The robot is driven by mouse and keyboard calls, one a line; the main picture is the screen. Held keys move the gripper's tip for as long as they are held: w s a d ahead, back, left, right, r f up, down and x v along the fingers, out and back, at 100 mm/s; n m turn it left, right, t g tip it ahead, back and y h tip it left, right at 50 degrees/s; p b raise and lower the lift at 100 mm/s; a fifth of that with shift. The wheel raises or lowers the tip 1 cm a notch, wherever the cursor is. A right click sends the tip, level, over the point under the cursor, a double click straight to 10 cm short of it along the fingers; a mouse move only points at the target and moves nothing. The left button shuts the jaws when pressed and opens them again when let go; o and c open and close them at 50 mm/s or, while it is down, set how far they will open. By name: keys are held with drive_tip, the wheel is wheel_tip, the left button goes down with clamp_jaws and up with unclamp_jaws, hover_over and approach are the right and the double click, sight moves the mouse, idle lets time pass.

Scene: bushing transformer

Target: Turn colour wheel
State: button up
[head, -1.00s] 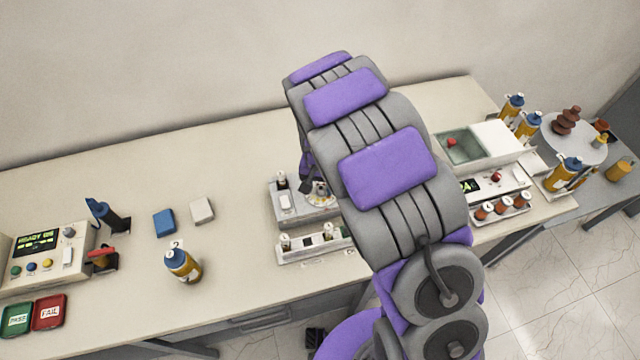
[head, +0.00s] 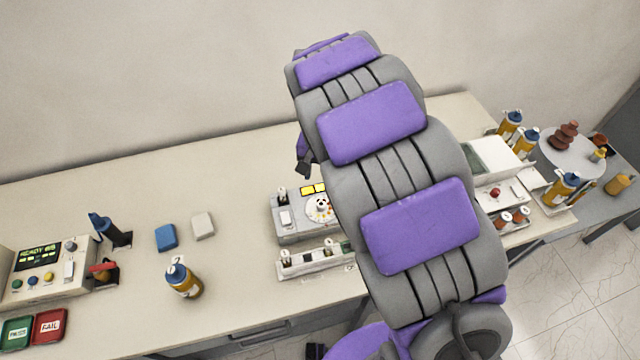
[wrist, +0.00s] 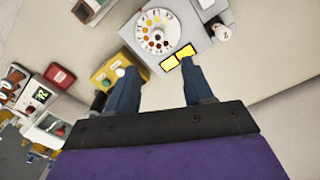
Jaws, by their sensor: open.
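The colour wheel (head: 319,207) is a white disc with a ring of coloured dots, set in a grey device (head: 290,228) on the bench, partly hidden by my arm in the head view. In the wrist view the whole wheel (wrist: 157,32) shows at the top, with dots from pale yellow to dark brown, beside two lit yellow windows (wrist: 177,56). My gripper (wrist: 156,78) is open and empty, its two blue fingers apart; the device lies beyond the fingertips, with no contact visible. In the head view the gripper is mostly hidden behind my arm.
A yellow box (wrist: 112,72) stands near the device in the wrist view. A rack (head: 310,259) sits in front of the device. A yellow bottle (head: 183,280) and blue and white blocks (head: 203,225) stand left, with clear bench around them.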

drive_tip(key=shift+r, duration=2.25)
drive_tip(key=s+d+r+b, duration=0.2)
drive_tip(key=s+d+r, duration=0.2)
drive_tip(key=s+d, duration=0.85)
drive_tip(key=s+d+f+n+g+b, duration=0.1)
drive_tip(key=s, duration=0.9)
drive_tip(key=s+f+n+b, duration=0.1)
drive_tip(key=s, duration=0.9)
drive_tip(key=shift+d+f+g, duration=0.35)
drive_tip(key=shift+d+g, duration=0.05)
